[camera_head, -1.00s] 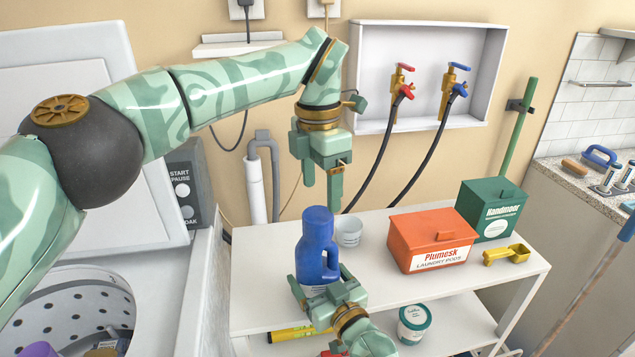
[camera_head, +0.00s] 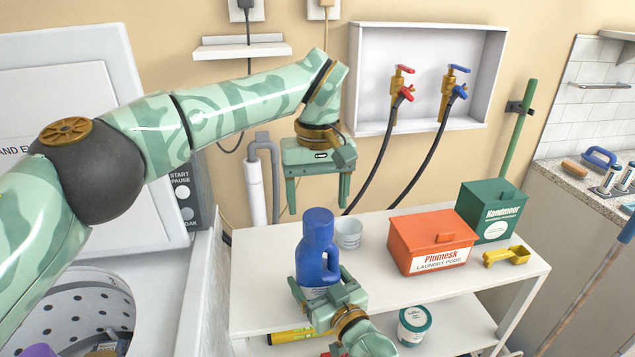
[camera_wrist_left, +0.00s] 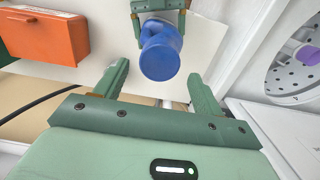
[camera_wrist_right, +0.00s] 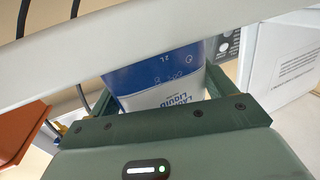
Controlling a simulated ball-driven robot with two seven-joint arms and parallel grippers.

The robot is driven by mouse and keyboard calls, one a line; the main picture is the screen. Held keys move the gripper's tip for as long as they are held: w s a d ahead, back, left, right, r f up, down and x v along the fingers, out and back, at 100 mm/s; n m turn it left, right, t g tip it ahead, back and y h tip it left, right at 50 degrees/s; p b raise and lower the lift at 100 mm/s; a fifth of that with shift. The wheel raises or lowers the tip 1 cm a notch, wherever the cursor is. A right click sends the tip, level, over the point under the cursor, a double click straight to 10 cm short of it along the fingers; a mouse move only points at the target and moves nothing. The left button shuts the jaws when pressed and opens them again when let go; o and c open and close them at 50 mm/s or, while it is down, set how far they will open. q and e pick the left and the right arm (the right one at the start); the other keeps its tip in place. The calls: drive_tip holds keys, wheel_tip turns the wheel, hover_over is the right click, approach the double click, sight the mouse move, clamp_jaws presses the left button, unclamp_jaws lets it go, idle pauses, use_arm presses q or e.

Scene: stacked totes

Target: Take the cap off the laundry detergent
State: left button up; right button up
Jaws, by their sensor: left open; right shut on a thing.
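The laundry detergent is a blue bottle (camera_head: 315,262) with a handle, upright on the white shelf table. Its blue cap (camera_head: 318,222) is on top; the left wrist view shows the cap (camera_wrist_left: 160,62) from above. My right gripper (camera_head: 321,292) is shut on the bottle low down, and in the right wrist view the fingers flank the blue and white bottle (camera_wrist_right: 165,80). My left gripper (camera_head: 319,208) is open and empty, above and behind the cap, with its fingers pointing down and apart. It does not touch the cap.
A white cup (camera_head: 348,233) stands close behind the bottle. An orange laundry pods box (camera_head: 428,262), a green box (camera_head: 490,222) and a yellow scoop (camera_head: 507,256) stand to the right. The washer with its open lid (camera_head: 95,240) is at left. Hoses hang behind.

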sight(317, 216)
use_arm(q)
wheel_tip(317, 216, down, 5)
drive_tip(key=shift+f, duration=0.1)
drive_tip(key=shift+c, duration=0.3)
